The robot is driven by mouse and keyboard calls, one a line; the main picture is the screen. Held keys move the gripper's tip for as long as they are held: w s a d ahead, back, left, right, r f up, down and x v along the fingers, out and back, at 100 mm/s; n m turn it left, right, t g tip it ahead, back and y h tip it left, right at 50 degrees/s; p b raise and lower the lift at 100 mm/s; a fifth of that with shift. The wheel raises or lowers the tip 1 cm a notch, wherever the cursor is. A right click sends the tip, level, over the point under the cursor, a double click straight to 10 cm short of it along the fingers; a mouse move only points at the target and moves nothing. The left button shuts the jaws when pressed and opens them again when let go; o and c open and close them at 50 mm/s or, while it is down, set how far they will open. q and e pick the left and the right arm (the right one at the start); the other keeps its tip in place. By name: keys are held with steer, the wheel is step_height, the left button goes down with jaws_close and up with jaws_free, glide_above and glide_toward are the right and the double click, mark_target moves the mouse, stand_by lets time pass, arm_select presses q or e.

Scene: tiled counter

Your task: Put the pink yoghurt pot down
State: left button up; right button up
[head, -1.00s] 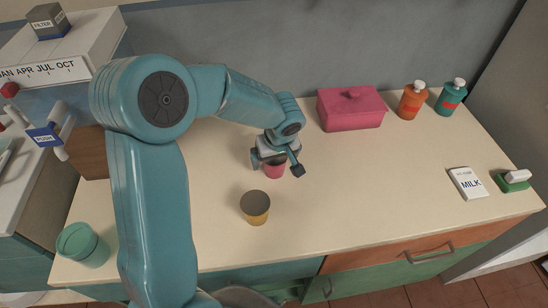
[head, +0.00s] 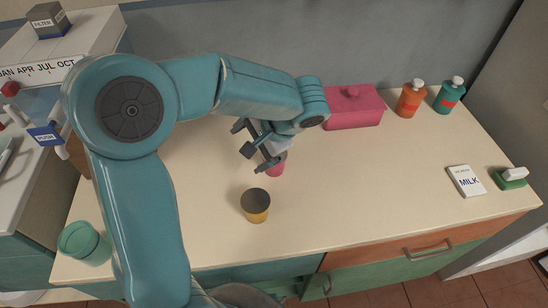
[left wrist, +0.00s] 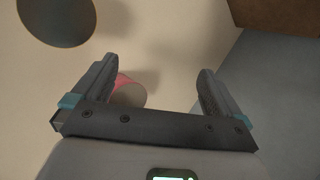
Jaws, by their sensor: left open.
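The pink yoghurt pot (head: 279,167) stands on the counter near its middle, partly hidden behind my left gripper (head: 256,157). In the left wrist view the pot (left wrist: 128,94) shows close to the left finger, partly covered by that finger and the gripper body. My left gripper's fingers are spread wide in the left wrist view (left wrist: 157,70), with nothing gripped between them. My right gripper is not in view.
A yellow pot with a dark top (head: 256,206) stands in front of the pink one. A pink lidded box (head: 350,112), two bottles, a milk carton (head: 465,181) and a green brush-like item (head: 511,179) are to the right. A teal cup (head: 83,242) is front left.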

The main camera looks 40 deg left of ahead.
arm_select(q)
steer(key=d+f+m+y, duration=0.1)
steer(key=d+m+y, duration=0.35)
steer(key=m, duration=0.65)
steer(key=m+t+y, duration=0.3)
steer(key=m+t, duration=0.3)
steer(key=m, duration=0.3)
glide_toward(277, 170)
step_height(277, 170, up, 5)
steer(key=d, duration=0.3)
steer(key=x, duration=0.5)
steer(key=p+x, duration=0.1)
steer(key=x, duration=0.5)
steer(key=shift+d+f, duration=0.1)
steer(key=shift+f, duration=0.1)
steer(key=p+x, duration=0.1)
steer(key=x, duration=0.3)
steer(key=shift+a+f, duration=0.1)
steer(key=shift+a, duration=0.25)
steer(key=shift+w+a+f, duration=0.1)
steer(key=shift+w+a, duration=0.05)
steer(key=shift+a, duration=0.05)
steer(key=shift+c, duration=0.9)
steer(key=c, duration=1)
steer(key=shift+c, duration=0.5)
